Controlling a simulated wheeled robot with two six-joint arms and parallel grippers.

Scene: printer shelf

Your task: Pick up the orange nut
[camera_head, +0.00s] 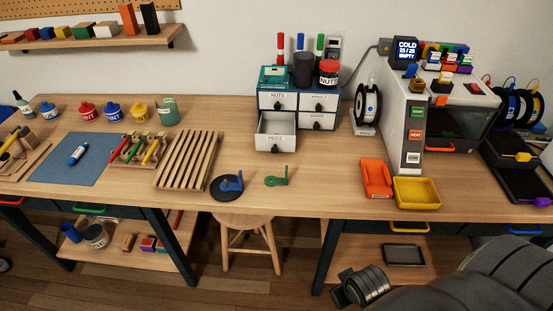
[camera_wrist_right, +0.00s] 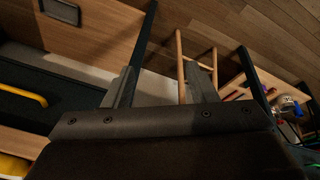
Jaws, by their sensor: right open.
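I cannot make out an orange nut for certain in either view. A small orange piece (camera_head: 442,101) sits on a holder on top of the white printer-like machine (camera_head: 402,130), but I cannot tell if it is a nut. The small drawer cabinet (camera_head: 318,103) has a drawer labelled NUTS (camera_head: 276,99), which is shut. The drawer below it (camera_head: 276,143) is pulled out, and I see nothing in it. My right gripper (camera_head: 347,287) is low in front of the table; the right wrist view shows its fingers (camera_wrist_right: 160,80) apart and empty. My left gripper is not in view.
A green part (camera_head: 277,178) and a black disc with a blue part (camera_head: 226,187) lie further left. A wooden stool (camera_head: 248,238) stands below.

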